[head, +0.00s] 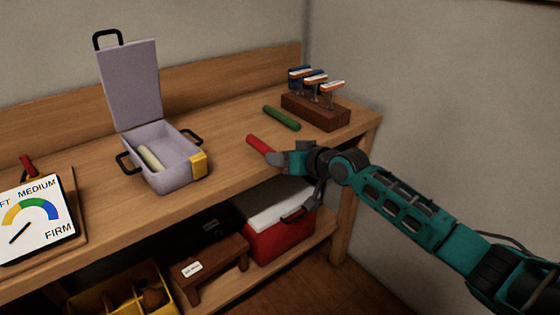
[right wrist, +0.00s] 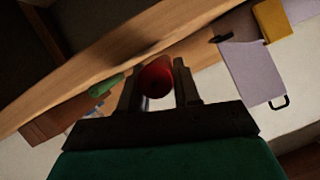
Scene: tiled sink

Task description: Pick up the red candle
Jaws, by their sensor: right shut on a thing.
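The red candle (head: 260,144) is a short red stick at the front part of the wooden bench top, seen in the head view. My right gripper (head: 277,158) is shut on its near end, and the far end sticks out past the fingers. In the right wrist view the round red end of the candle (right wrist: 155,79) sits between the two fingers of my right gripper (right wrist: 160,88). I cannot tell whether the candle touches the bench top. My left gripper is not in view.
A green candle (head: 281,118) lies behind, near a wooden block (head: 315,112) with several upright pieces. An open lilac box (head: 178,178) holding a pale candle (head: 151,158) stands left. A firmness dial (head: 38,218) is further left. A red cooler (head: 272,236) sits on the shelf below.

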